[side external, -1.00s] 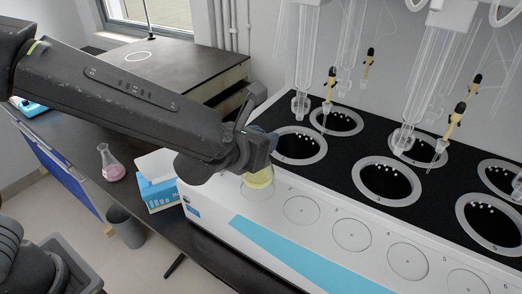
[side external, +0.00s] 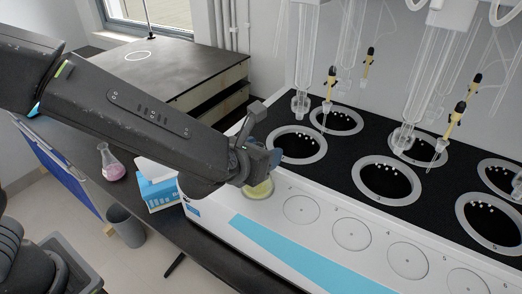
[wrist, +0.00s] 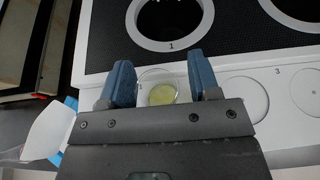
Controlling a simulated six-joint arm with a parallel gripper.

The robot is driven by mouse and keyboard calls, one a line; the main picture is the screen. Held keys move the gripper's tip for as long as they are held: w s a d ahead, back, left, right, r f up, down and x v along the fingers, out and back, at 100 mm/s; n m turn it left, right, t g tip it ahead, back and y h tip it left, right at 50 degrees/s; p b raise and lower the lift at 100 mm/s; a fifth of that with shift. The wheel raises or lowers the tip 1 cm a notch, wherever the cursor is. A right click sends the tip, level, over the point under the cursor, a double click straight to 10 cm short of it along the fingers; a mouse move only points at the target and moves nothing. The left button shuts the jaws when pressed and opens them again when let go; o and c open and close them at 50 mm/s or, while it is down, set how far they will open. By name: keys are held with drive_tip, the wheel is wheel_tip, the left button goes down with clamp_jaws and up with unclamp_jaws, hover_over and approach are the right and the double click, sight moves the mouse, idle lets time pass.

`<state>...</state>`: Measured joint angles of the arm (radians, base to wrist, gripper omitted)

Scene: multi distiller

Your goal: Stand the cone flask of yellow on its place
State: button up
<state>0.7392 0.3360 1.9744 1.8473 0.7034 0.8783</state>
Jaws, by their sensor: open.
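The cone flask of yellow (side external: 258,190) stands on the white front ledge of the distiller, at the leftmost marked circle. It looks upright, and my wrist hides its upper part in the side view. In the wrist view the flask (wrist: 161,95) shows from above, with yellow liquid inside, over the circle marked 1. My gripper (wrist: 162,78) is open, with one blue finger on each side of the flask and gaps between. In the side view my gripper (side external: 262,165) is right above the flask.
Further empty circles (side external: 301,210) run right along the ledge. Black-topped heating wells (side external: 297,146) and hanging glassware (side external: 300,104) stand behind. A pink flask (side external: 112,168), a tissue box (side external: 158,190) and a bin (side external: 125,228) are to the left.

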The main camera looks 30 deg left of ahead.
drive_tip(key=shift+r, duration=0.1)
drive_tip(key=shift+s+r, duration=0.2)
drive_tip(key=v, duration=1.2)
drive_tip(key=s+a+n+g+y, duration=0.3)
drive_tip(key=a+n+g+y, duration=0.1)
drive_tip(key=a+n, duration=1)
drive_tip(key=s+a+r+n+g+h, duration=0.1)
drive_tip(key=s+n, duration=0.3)
drive_tip(key=n, duration=0.7)
drive_tip(key=s+a+r+n+g+h, duration=0.1)
drive_tip(key=s+a+n+g+h, duration=0.1)
drive_tip(key=n, duration=0.9)
drive_tip(key=shift+s+a+g+h, duration=0.4)
drive_tip(key=shift+s+a+h, duration=0.15)
drive_tip(key=shift+s, duration=0.65)
drive_tip(key=shift+r, duration=0.15)
drive_tip(key=shift+c, duration=0.4)
